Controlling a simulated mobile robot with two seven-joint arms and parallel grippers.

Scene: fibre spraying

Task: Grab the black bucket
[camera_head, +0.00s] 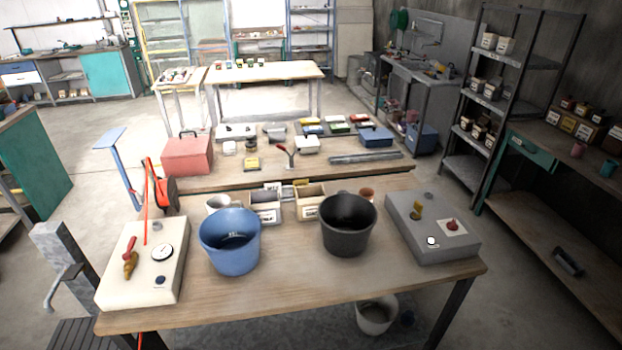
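The black bucket (346,238) stands upright on the wooden table (300,289), right of the middle. Its open top faces up and its inside looks dark. A blue bucket (230,256) stands to its left on the same table, with a gap between the two. Neither of my grippers shows in the head view, so nothing of mine is touching the black bucket in this picture.
A grey control box (432,232) stands right of the black bucket, and a white control box (148,270) at the table's left. Small bins (266,208) sit behind the buckets. A pale bucket (376,316) is below the table. The table's front strip is clear.

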